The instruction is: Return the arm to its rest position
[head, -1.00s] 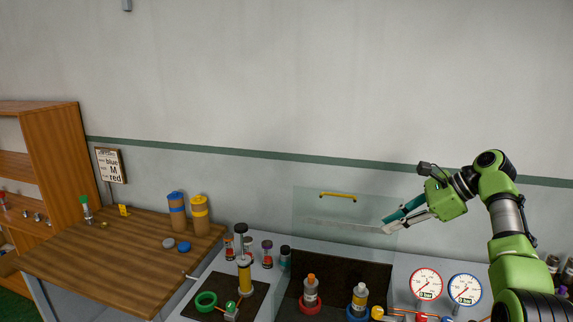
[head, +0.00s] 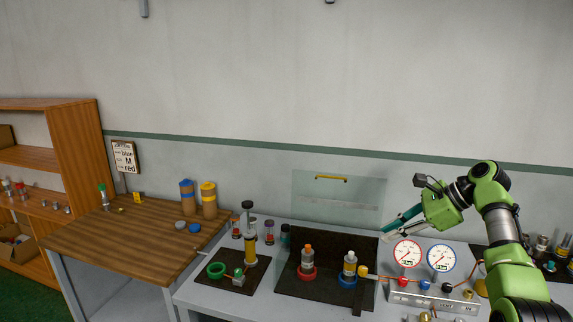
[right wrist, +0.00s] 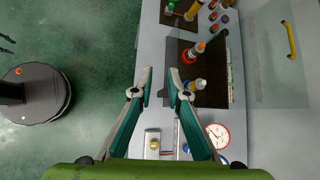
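My right arm, green with grey and black joints, comes in from the right in the head view. Its gripper (head: 386,230) points left, in the air above the grey bench, near the clear panel (head: 340,203) with a yellow handle. In the right wrist view the two teal fingers of my right gripper (right wrist: 160,82) are apart, with nothing between them. The bench edge and floor show beyond the tips. My left gripper does not show in the head view. A small dark shape at the left edge of the right wrist view is too cut off to name.
Below the gripper stand two gauges (head: 407,254) on a valve block. Bottles in a red ring (head: 307,274) and a blue ring (head: 347,282) stand on a dark mat. A wooden table (head: 120,240) and a shelf (head: 80,160) are at left. The air above the bench is free.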

